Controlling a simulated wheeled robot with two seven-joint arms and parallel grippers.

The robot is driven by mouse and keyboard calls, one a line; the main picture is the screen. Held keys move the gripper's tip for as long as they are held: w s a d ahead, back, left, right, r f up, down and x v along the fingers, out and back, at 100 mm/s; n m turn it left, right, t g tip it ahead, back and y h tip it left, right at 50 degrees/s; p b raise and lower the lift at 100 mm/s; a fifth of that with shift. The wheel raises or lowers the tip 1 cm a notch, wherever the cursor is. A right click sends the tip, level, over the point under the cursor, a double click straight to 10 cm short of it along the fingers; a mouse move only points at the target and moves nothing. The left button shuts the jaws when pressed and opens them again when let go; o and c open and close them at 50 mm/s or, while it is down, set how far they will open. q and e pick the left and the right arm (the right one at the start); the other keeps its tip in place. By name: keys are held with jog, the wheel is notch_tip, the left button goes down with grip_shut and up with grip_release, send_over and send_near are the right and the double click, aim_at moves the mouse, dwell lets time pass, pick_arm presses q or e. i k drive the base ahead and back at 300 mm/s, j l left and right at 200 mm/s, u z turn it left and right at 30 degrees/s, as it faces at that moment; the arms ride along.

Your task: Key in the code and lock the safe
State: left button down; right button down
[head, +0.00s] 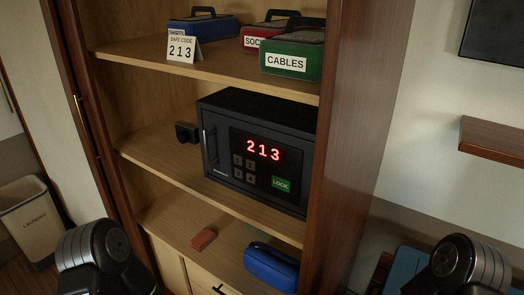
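The dark grey safe (258,145) stands on the middle shelf of the wooden cabinet, its door closed flush. Its red display (263,151) reads 213. Below the display is a small keypad (243,169) with keys marked 1 to 4, and to its right a green LOCK button (281,184). A vertical handle (210,146) is on the left of the door. Parts of my two arms show at the bottom left and bottom right. Neither gripper's fingers are in view.
The upper shelf holds a blue case (205,28), a red case (262,33) and a green CABLES case (291,54). A small black box (187,132) is left of the safe. A reddish block (203,239) and blue case (271,267) lie below. A laundry bin (34,220) stands left.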

aim_at(284, 184)
jog(key=i+j+z, duration=0.1)
jog(key=j+z, duration=0.3)
jog(key=j, duration=0.45)
jog(key=j+z, duration=0.35)
jog(key=j, duration=0.5)
jog(key=k+j+z, duration=0.2)
jog(key=j+z, duration=0.2)
jog(key=j, duration=0.4)
